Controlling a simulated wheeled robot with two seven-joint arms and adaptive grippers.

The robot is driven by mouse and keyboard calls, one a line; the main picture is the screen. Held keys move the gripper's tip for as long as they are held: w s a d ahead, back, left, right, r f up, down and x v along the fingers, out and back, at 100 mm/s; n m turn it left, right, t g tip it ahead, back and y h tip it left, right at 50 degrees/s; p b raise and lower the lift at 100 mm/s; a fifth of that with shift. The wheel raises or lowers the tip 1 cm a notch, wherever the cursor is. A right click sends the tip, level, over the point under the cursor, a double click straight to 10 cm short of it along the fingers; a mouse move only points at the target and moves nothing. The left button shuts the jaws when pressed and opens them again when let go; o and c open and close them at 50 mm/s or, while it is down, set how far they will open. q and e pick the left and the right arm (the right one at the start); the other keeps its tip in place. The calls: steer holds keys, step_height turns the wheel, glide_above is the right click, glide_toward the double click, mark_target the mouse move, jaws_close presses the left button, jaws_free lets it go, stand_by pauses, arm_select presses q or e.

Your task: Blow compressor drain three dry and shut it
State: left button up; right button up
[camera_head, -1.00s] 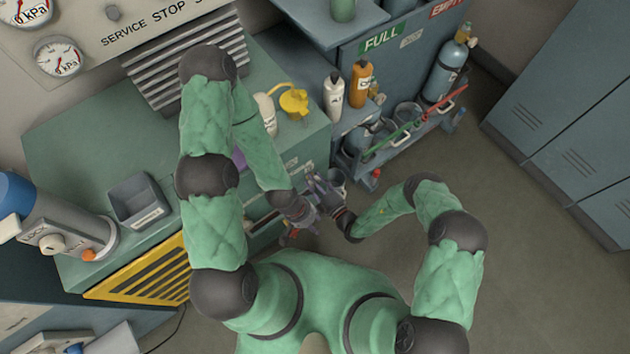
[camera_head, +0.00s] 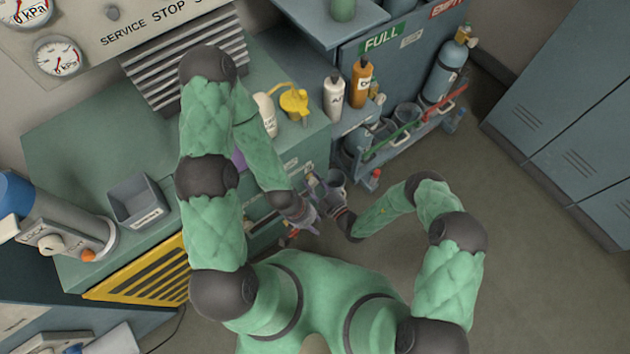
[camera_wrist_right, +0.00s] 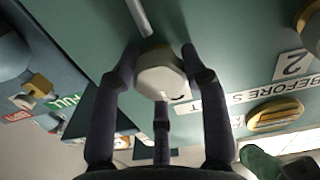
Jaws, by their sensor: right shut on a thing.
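My right gripper (camera_wrist_right: 160,75) is shut on a pale, many-sided knob (camera_wrist_right: 162,78) on the green compressor front in the right wrist view. Two fingers lie at its sides and one in front. A brass knob (camera_wrist_right: 275,115) sits to the right, by a plate marked 2 (camera_wrist_right: 294,65). The held knob's own number is not readable. In the head view my right gripper (camera_head: 318,190) is at the front of the green cabinet (camera_head: 90,120). My left gripper (camera_head: 301,217) is just below it, small and partly hidden; its opening cannot be told.
A cylinder rack (camera_head: 410,135) is to the right. The floor (camera_head: 540,260) at the right is clear.

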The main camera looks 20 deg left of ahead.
steer(key=shift+s+a+r, duration=0.1)
steer(key=shift+s+a, duration=0.1)
steer(key=shift+s, duration=0.1)
steer(key=o, duration=1.1)
steer(key=shift+w, duration=0.1)
steer(key=shift+d, duration=0.1)
steer(key=v, duration=1.2)
